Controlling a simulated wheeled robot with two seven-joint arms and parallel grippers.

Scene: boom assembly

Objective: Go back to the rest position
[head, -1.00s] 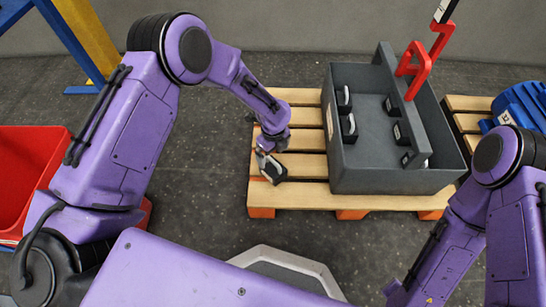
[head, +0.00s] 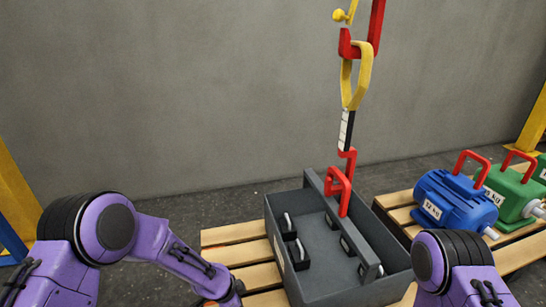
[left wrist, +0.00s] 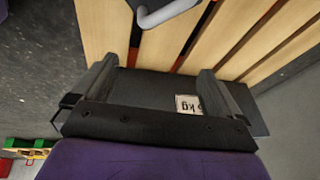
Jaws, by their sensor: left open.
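My left arm (head: 185,265) comes in from the left in the head view and reaches towards the pallet. Its gripper is below the frame there. In the left wrist view my left gripper (left wrist: 160,82) is open, its two dark fingers apart. A dark grey surface with a white "kg" label (left wrist: 188,104) shows behind and between the fingers; I cannot tell whether they touch it. Part of a grey handle (left wrist: 165,10) shows at the top of that view. My right arm (head: 460,270) shows at the lower right of the head view; its gripper is out of view.
A grey crate (head: 322,292) with black-and-white pieces inside stands on a wooden pallet (head: 228,234). A red hook (head: 340,185) hangs at its central bar from a yellow sling (head: 356,78). Blue (head: 452,200) and green (head: 508,190) weights stand on the right. A grey wall is behind.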

